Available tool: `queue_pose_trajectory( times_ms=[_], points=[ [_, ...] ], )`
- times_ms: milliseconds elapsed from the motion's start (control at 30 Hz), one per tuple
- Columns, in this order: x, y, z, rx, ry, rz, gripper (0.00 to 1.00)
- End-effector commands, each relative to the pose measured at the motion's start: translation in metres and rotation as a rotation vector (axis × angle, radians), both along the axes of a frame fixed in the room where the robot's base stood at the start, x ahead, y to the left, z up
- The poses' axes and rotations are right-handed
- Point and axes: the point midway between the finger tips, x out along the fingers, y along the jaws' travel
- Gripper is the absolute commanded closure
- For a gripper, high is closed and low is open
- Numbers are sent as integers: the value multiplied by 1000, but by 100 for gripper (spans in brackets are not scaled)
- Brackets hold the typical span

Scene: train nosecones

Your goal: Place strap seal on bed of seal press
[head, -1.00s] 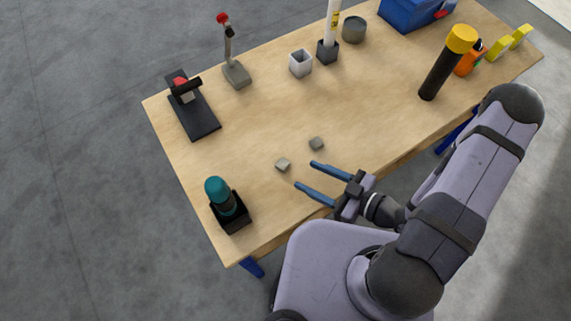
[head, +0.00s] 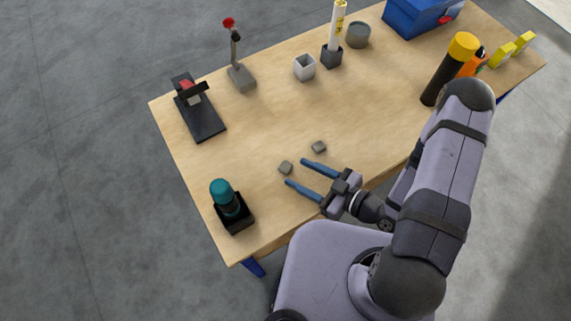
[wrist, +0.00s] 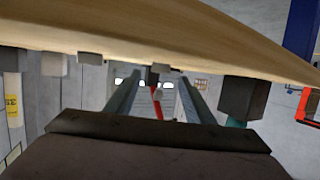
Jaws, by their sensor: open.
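My gripper (head: 295,172) is open and empty. A black flat-based device with a red part (head: 198,108), likely the seal press, stands at the table's left end. In the wrist view, my gripper (wrist: 156,88) shows open fingers, and the scene is upside down.
A teal tool in a black holder (head: 231,204) stands left of my gripper. The middle of the table (head: 260,125) is clear.

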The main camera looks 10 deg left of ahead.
Motion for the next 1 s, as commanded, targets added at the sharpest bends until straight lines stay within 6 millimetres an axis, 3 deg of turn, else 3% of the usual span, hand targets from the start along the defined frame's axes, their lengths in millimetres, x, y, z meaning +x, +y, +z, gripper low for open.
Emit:
queue_pose_trajectory(
  times_ms=[333, 700, 900, 1000],
  points=[
    [10, 27, -7, 1, 0, 3, 52],
    [12, 30, -9, 1, 0, 0, 52],
    [12, 29, -9, 1, 0, 0, 95],
    [12, 29, -9, 1, 0, 0, 99]
  ],
)
